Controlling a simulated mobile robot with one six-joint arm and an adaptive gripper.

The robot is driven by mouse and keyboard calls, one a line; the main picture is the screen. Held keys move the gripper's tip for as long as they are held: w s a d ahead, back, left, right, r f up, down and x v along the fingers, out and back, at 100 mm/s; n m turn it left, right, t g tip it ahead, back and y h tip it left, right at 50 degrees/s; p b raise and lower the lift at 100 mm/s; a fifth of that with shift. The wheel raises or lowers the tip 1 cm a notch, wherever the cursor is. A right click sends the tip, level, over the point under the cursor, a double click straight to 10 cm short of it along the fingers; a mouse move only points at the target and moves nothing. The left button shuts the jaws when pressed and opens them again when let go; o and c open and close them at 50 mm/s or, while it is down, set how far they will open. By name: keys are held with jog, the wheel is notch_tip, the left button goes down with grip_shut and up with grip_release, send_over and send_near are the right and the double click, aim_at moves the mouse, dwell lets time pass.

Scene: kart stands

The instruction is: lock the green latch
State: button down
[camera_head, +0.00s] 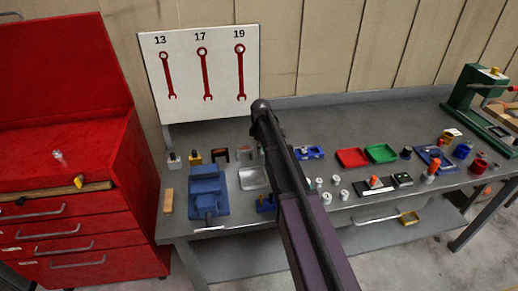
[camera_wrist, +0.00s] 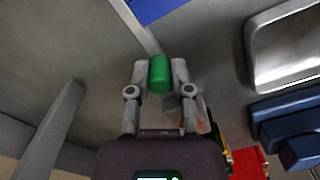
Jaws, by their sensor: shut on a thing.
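A green rounded cylinder (camera_wrist: 160,75), which looks like the grip of the green latch, stands between my fingertips in the wrist view. My gripper (camera_wrist: 160,80) is shut on it, one grey finger on each side. A light grey strip runs up behind the green piece. How the latch is mounted, and whether it is locked, I cannot tell. In the head view my dark arm crosses the middle of the bench and hides both the gripper and the latch.
The grey workbench (camera_head: 300,120) carries a blue vise (camera_head: 208,188), a silver tray (camera_head: 252,178), a red tray (camera_head: 352,157) and a green tray (camera_head: 382,153). Several small parts crowd the right side. A red tool cabinet (camera_head: 80,220) stands left. The wrist view shows the silver tray (camera_wrist: 290,50) close by.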

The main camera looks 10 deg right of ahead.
jog(key=shift+d, duration=1.25)
jog(key=c, duration=0.5)
grip_release()
jog(key=shift+d, duration=0.1)
jog(key=shift+c, duration=0.2)
